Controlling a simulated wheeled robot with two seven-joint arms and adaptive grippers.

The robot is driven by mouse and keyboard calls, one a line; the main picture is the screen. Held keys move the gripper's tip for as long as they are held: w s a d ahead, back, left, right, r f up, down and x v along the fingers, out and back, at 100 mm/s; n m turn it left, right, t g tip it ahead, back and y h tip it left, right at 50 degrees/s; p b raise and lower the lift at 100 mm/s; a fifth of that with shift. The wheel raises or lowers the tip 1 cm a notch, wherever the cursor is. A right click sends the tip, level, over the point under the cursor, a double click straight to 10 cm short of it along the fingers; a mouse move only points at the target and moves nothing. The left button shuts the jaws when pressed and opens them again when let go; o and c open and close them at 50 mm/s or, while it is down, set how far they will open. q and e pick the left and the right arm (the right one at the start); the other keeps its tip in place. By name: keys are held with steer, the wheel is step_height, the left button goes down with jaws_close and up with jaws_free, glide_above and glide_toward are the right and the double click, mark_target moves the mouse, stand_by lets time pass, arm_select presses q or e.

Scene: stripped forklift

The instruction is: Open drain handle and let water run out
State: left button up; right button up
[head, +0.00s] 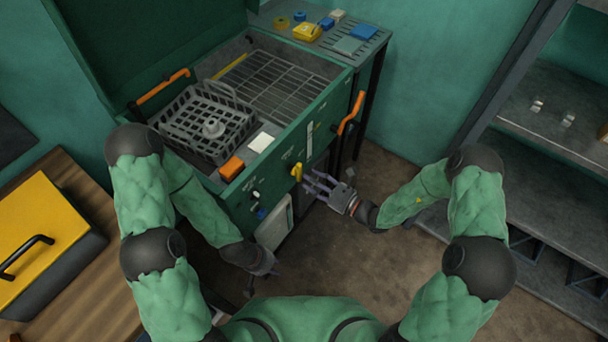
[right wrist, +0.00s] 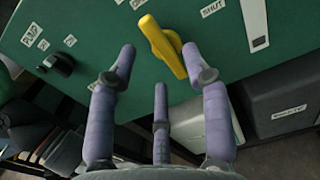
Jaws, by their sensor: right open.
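The yellow drain handle (head: 297,172) is on the front panel of the green washer cabinet (head: 330,112). In the right wrist view the handle (right wrist: 162,46) slants from upper left to lower right, near a "SHUT" label. My right gripper (head: 312,184) is open in front of the panel. Its purple fingers (right wrist: 160,68) are spread, with the handle between and just beyond the two upper tips. Its lower end lies close to the right fingertip; I cannot tell if they touch. My left gripper (head: 266,264) hangs low at the cabinet's front, its fingers mostly hidden. No water shows.
A black knob (right wrist: 58,65) sits left of the handle by a "PUMP" label. Orange lid handles (head: 351,112) flank the cabinet. A grey basket (head: 205,125) stands in its open tub. A pale box (head: 274,224) is below.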

steer(key=v, duration=0.7)
steer(key=shift+s+d, duration=0.2)
steer(key=shift+a, duration=0.1)
steer(key=s+a+f+n+g, duration=0.3)
steer(key=s+g, duration=0.2)
steer(key=s, duration=0.1)
steer(key=s+a+f+n+g, duration=0.2)
steer(key=s+a+n+g, duration=0.15)
steer(key=s, duration=0.25)
steer(key=s+d+f+n+g+h, duration=0.3)
steer(key=s+f+n+g+h, duration=0.25)
steer(key=s, duration=0.35)
steer(key=w+d+f+n+t+h+p, duration=0.1)
steer(key=w+d+f+n+t+h, duration=0.2)
steer(key=n, duration=0.8)
steer(key=shift+w+d+f+t+h, duration=0.25)
steer(key=shift+d+f+t+h, duration=0.25)
steer(key=shift+f+h, duration=0.45)
